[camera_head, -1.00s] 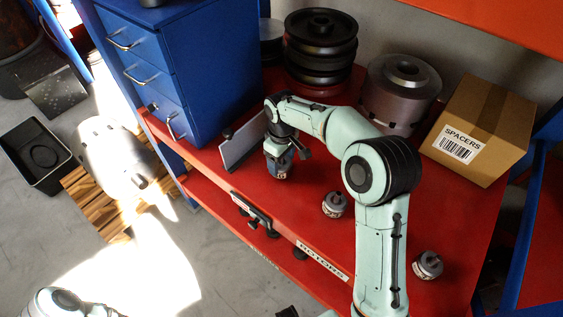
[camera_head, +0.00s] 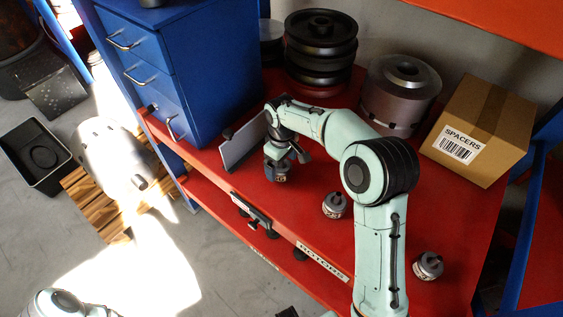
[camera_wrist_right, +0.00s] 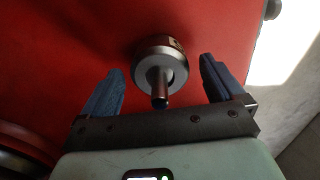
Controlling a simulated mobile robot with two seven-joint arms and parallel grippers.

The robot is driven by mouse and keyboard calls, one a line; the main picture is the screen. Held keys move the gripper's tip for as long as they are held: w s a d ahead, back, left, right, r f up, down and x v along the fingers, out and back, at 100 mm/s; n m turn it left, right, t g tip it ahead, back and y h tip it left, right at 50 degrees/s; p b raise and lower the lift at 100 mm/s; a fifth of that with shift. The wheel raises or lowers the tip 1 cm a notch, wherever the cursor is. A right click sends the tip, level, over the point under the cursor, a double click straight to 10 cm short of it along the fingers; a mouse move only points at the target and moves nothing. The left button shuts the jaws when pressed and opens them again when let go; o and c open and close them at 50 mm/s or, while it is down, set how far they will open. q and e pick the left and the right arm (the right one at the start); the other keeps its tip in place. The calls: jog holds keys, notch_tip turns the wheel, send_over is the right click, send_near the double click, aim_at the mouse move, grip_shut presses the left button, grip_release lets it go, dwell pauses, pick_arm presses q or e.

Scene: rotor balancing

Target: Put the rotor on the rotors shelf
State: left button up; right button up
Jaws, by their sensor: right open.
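A small grey rotor (camera_wrist_right: 161,68) with a shaft on top stands upright on the red shelf (camera_wrist_right: 70,45). In the right wrist view it sits between the spread blue fingers of my right gripper (camera_wrist_right: 161,66), with gaps on both sides. In the head view my right gripper (camera_head: 278,168) is low over the red shelf (camera_head: 310,230), and the rotor there is mostly hidden by it. Two more small rotors stand to its right, one near (camera_head: 335,205) and one farther right (camera_head: 428,265). A white label (camera_head: 322,262), hard to read, is on the shelf's front edge. My left gripper is out of view.
A grey plate (camera_head: 242,147) stands upright just left of the right gripper, beside a blue drawer cabinet (camera_head: 205,75). Stacked black discs (camera_head: 320,45), a large grey cylinder (camera_head: 400,95) and a SPACERS box (camera_head: 480,130) stand behind. Red surface is free around the small rotors.

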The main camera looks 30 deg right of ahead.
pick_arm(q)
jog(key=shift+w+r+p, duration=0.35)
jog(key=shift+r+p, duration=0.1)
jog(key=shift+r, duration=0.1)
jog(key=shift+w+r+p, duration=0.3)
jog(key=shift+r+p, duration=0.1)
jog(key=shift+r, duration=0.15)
pick_arm(e)
notch_tip(320, 180, up, 12)
jog(key=shift+r, duration=0.1)
